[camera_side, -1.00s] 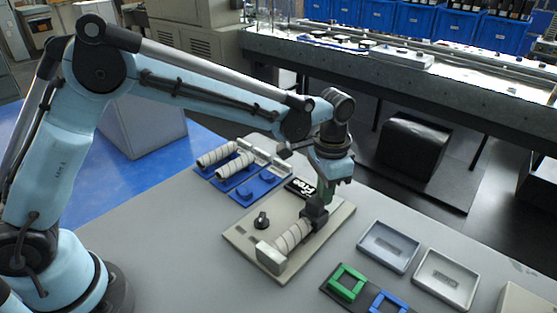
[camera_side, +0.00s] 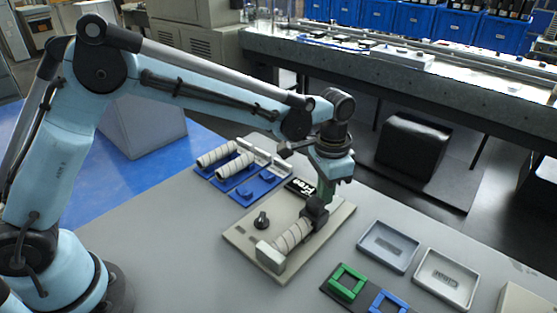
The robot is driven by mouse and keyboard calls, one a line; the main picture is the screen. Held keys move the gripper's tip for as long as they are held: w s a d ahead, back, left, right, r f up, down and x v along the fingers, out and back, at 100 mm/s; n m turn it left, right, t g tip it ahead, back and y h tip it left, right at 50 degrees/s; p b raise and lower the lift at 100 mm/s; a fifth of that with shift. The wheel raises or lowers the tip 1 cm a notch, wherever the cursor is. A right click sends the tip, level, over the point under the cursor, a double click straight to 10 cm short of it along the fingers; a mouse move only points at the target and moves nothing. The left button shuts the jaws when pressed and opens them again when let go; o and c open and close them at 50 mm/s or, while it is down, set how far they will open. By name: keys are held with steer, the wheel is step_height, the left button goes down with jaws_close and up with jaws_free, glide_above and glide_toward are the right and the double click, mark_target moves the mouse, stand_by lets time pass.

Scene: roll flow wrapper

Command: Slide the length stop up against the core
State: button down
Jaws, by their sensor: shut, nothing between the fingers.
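The core (camera_side: 291,238) is a pale ribbed roll lying on the beige wrapper plate (camera_side: 243,234). A pale block (camera_side: 270,256) stands at its near left end. A dark block (camera_side: 316,213), which looks like the length stop, stands at the core's far right end. I cannot tell whether a thin gap is left between them. My gripper (camera_side: 323,199) is shut and empty, pointing down right at the dark block. Its fingertips are partly hidden there, so contact is unclear.
A black knob (camera_side: 262,221) stands on the plate left of the core. Blue holders with pale rolls (camera_side: 235,165) lie behind. Two grey trays (camera_side: 388,246) (camera_side: 445,279) and green (camera_side: 346,282) and blue (camera_side: 388,304) square frames lie at the right. The front left table is clear.

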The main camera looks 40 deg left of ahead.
step_height(320, 180, up, 7)
steer(key=shift+r, duration=0.2)
stand_by(1.3)
steer(key=s+a+r+n+t, duration=0.3)
steer(key=s+a+r, duration=0.2)
steer(key=s+a, duration=0.3)
steer(key=s+a+f+n+t, duration=0.3)
steer(key=s+a+t, duration=0.1)
steer(key=s+a, duration=0.4)
steer(key=shift+s+a+f, duration=0.15)
steer(key=shift+a+f, duration=0.1)
steer(key=shift+f, duration=0.05)
stand_by(0.5)
